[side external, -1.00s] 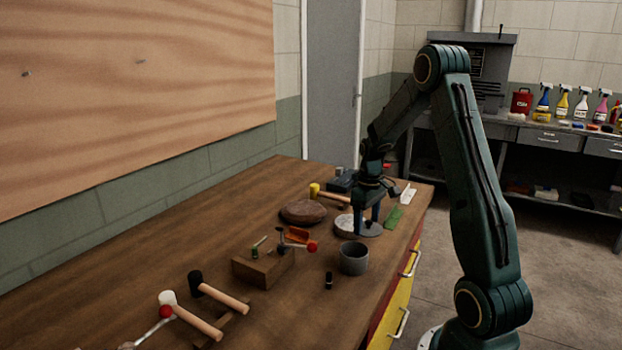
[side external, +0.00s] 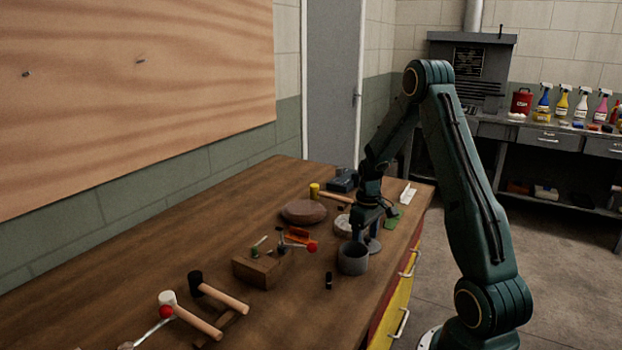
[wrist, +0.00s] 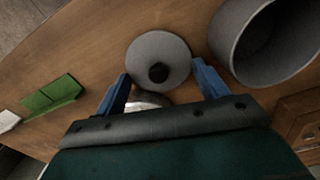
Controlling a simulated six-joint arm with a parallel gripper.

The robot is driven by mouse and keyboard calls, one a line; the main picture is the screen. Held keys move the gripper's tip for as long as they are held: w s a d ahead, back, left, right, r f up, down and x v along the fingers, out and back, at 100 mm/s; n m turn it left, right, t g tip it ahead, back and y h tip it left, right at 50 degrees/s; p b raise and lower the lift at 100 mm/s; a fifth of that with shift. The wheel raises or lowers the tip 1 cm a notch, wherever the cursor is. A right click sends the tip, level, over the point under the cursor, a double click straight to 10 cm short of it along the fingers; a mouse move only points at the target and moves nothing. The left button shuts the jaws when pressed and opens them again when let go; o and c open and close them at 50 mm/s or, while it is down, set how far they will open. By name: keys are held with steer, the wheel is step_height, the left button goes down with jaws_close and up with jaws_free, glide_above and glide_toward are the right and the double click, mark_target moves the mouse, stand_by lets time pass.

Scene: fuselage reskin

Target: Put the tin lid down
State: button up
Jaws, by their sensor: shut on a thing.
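The tin lid (wrist: 160,48) is a flat grey disc with a black knob. In the wrist view it sits between the two blue fingers of my gripper (wrist: 162,80), which is shut on it across its rim. In the side view my gripper (side external: 366,232) points down over the bench, and the lid (side external: 375,246) shows just behind and right of the tin. I cannot tell whether the lid touches the bench. The open grey tin (side external: 353,264) stands upright and empty-looking; it is also at the right in the wrist view (wrist: 232,50).
A pale round piece (side external: 343,223) and a brown round block (side external: 303,212) lie behind. A green piece (wrist: 52,95) is at left in the wrist view. A wooden block with tools (side external: 257,270) and mallets (side external: 218,298) lie leftward. The bench (side external: 110,285) is clear at the left.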

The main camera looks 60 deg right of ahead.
steer(key=shift+f, duration=0.15)
steer(key=o, duration=0.7)
steer(key=shift+c, duration=0.2)
step_height(320, 180, up, 12)
stand_by(0.3)
steer(key=shift+r, duration=0.2)
stand_by(0.3)
